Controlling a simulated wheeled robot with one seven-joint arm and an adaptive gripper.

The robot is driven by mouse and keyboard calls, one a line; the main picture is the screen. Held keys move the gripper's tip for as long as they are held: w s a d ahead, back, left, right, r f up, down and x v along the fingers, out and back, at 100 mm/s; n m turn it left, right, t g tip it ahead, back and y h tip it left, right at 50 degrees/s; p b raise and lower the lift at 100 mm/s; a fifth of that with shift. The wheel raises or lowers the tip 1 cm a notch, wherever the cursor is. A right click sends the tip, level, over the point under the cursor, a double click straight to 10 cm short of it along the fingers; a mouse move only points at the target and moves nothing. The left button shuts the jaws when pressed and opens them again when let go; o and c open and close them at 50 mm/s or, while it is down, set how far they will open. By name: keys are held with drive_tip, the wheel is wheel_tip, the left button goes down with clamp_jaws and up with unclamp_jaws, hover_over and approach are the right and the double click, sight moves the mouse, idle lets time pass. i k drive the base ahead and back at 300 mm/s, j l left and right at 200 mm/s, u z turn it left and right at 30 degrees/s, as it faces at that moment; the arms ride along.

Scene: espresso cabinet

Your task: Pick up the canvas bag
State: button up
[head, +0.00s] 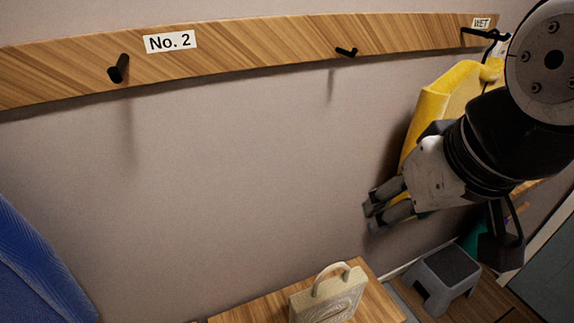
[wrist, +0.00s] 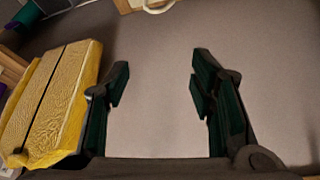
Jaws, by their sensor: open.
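The canvas bag (head: 328,299) is beige, with a raised loop handle and a faint print on its front. It stands upright on a wooden surface (head: 262,308) at the bottom of the head view, partly cut off by the frame edge. In the wrist view only a pale curved piece, apparently its handle (wrist: 157,8), shows at the top edge. My gripper (head: 373,212) is open and empty, up and to the right of the bag in the head view, well apart from it. In the wrist view only the wall lies between its fingers (wrist: 155,82).
A yellow item (head: 432,107) hangs close behind my gripper; it also shows in the wrist view (wrist: 45,100). A wooden rail (head: 225,52) with black hooks crosses the wall. A grey step stool (head: 442,278) stands at lower right. Something blue (head: 35,265) is at left.

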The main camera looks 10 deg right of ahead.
sight(336, 299)
drive_tip(key=k+j+z, duration=0.2)
drive_tip(key=j+z, duration=0.2)
drive_tip(key=k+j+z, duration=0.25)
drive_tip(key=j+z, duration=0.2)
drive_tip(key=k+j+z, duration=0.4)
drive_tip(key=i+j, duration=0.05)
drive_tip(key=i, duration=0.05)
